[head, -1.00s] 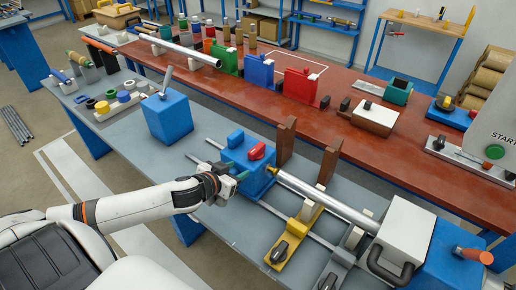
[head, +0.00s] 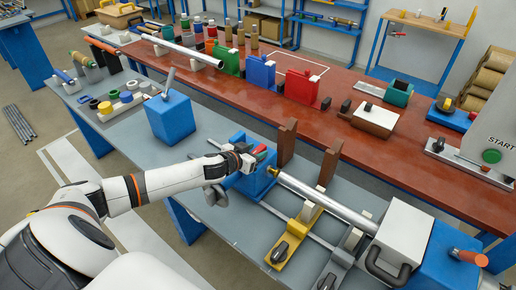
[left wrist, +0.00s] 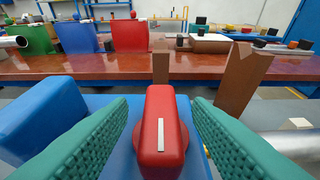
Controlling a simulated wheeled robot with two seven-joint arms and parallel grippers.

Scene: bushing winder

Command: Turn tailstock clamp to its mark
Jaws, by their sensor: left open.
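The tailstock is a blue block (head: 256,184) on the rails of the grey bench. On its top is the red clamp knob (head: 261,150), partly hidden by my left gripper (head: 249,156) in the head view. In the left wrist view the red clamp knob (left wrist: 160,155) has a white line on top, running roughly away from the camera and tilted slightly. The green padded fingers of my left gripper (left wrist: 162,125) stand open on either side of it, with gaps visible. I cannot make out a separate target mark. My right gripper is not in view.
A long metal tube (head: 325,204) runs from the tailstock to a white-and-blue unit (head: 402,232). Brown V-notched posts (head: 287,142) stand just behind. A yellow support (head: 296,238) sits under the tube. A blue box (head: 170,118) stands at the bench's left.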

